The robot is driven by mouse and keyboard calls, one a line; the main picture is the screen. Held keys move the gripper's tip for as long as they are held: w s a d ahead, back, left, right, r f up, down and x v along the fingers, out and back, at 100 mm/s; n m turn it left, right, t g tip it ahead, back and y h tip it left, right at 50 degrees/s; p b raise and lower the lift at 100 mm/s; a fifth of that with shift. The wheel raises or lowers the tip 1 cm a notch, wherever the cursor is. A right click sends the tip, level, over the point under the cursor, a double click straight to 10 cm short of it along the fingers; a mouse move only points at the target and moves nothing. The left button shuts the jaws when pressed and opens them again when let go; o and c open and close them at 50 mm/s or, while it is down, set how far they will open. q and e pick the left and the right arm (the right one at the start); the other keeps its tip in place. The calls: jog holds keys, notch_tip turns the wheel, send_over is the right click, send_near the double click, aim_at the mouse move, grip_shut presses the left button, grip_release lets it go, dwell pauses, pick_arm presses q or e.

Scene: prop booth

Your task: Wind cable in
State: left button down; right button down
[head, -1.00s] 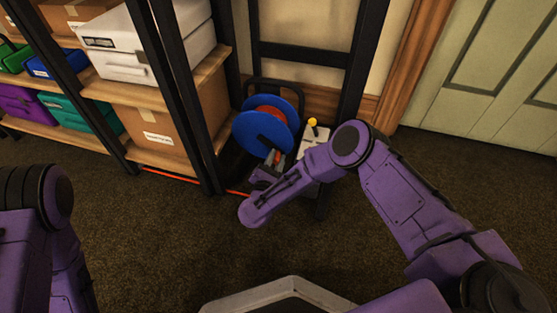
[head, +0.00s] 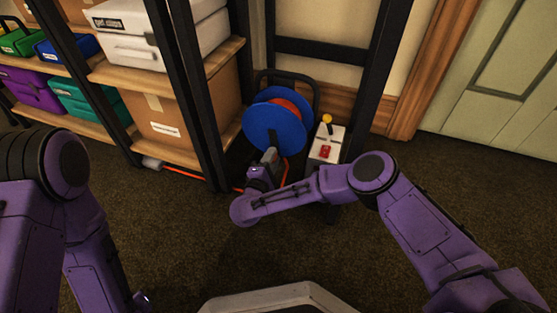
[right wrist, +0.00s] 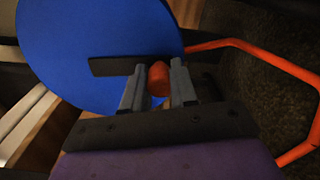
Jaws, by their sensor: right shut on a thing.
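The cable reel (head: 264,121) has blue discs and a black frame, and stands on the floor by the shelf. Orange cable (head: 288,104) is wound on it; a length of orange cable (head: 186,172) runs along the floor past the shelf post. In the right wrist view, my right gripper (right wrist: 159,82) is shut on an orange-red crank knob (right wrist: 158,76) in front of the blue disc (right wrist: 85,45). In the head view, my right gripper (head: 271,157) is at the reel's lower front. Only a small part of my left gripper's housing shows at the bottom left; its fingers are hidden.
A pale control box (head: 333,137) with a yellow-topped lever and red switch stands right of the reel. A shelf (head: 160,153) with boxes and black posts is close on the left. A pale door (head: 490,70) is at the right. The brown carpet in front is clear.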

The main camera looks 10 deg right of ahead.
pick_arm(q)
jog(key=shift+d, duration=0.1)
pick_arm(e)
jog(key=shift+a+f, duration=0.1)
jog(key=shift+a, duration=0.1)
jog(key=c, duration=0.9)
grip_release()
pick_arm(q)
jog(key=shift+s+r+p, duration=0.1)
jog(key=shift+r+p, duration=0.1)
jog(key=shift+p, duration=0.15)
jog(key=s+a+m+g+p, duration=0.1)
jog(key=s+a+m+p, duration=0.1)
jog(key=s+m+p, duration=0.1)
jog(key=s+a+r+m+g+p, duration=0.1)
jog(key=p, duration=0.1)
jog(key=shift+s+a+m+g+h, duration=0.25)
jog(key=shift+s+m+g+h, duration=0.05)
jog(key=shift+s+m, duration=0.1)
jog(key=shift+s+a+f+m, duration=0.15)
jog(key=shift+s+a+m, duration=0.05)
jog(key=shift+s+m, duration=0.1)
pick_arm(e)
jog(key=shift+v, duration=5.2)
